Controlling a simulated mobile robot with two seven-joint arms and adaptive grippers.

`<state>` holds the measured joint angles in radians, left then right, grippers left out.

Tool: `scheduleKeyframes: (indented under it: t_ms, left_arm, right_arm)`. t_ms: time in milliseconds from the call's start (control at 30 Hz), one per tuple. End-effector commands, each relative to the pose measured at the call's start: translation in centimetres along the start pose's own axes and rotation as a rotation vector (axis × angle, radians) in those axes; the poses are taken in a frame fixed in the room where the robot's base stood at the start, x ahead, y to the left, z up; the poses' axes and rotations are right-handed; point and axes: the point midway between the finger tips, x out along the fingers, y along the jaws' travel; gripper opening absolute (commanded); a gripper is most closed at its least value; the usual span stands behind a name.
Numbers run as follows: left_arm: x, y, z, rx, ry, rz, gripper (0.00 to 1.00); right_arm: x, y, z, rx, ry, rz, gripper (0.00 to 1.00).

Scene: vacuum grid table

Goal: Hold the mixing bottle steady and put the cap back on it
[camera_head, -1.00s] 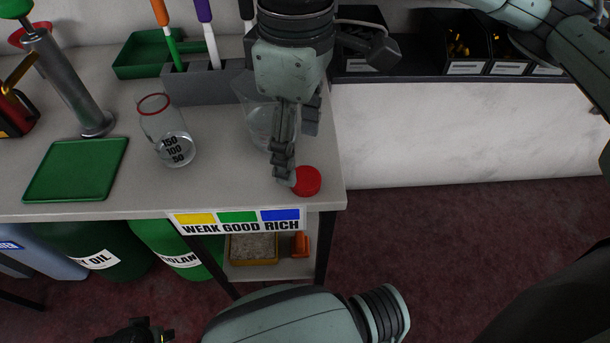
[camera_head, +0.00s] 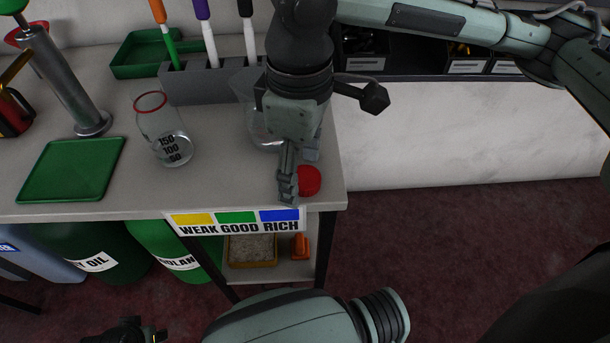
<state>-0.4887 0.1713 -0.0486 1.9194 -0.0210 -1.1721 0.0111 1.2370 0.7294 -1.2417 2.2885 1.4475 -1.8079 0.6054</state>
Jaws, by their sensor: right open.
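The mixing bottle (camera_head: 166,130) is clear, with a red rim and the marks 150, 100 and 50. It stands upright and uncapped on the table, with clear liquid in the bottom. The red cap (camera_head: 310,181) lies near the table's front right corner. My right gripper (camera_head: 298,178) is open, pointing down at the cap. One finger is just left of the cap and overlaps its edge in the picture; I cannot tell if they touch. My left gripper (camera_head: 126,331) shows only in part at the bottom edge, well below the table; its jaws cannot be made out.
A clear container (camera_head: 258,125) stands behind my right gripper, partly hidden. A grey rack (camera_head: 208,88) with several pens is behind the bottle. A green tray (camera_head: 72,170) and a metal cylinder (camera_head: 62,80) are on the left. The table front between tray and cap is clear.

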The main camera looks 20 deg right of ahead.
Motion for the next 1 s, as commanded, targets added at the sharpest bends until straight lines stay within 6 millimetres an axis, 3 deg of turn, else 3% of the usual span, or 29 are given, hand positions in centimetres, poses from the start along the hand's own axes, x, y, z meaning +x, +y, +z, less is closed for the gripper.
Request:
scheduleKeyframes:
  t_ms: [167, 433, 800, 1000]
  left_arm:
    - [0.1, -0.1, 0.1, 0.0, -0.003, -0.001, 0.32]
    - [0.2, -0.1, 0.1, 0.0, -0.002, 0.0, 0.32]
    - [0.2, -0.1, 0.0, 0.0, 0.0, 0.0, 0.32]
    - [0.2, -0.1, 0.0, -0.001, 0.003, 0.001, 0.32]
  right_arm:
    - [0.0, 0.0, 0.0, 0.0, 0.0, 0.0, 0.64]
    - [-0.1, 0.0, 0.0, 0.0, 0.0, 0.0, 0.32]
    - [-0.1, 0.0, 0.0, 0.0, 0.0, 0.0, 0.32]
    - [-1.5, 0.0, 0.0, 0.0, 0.001, 0.001, 0.32]
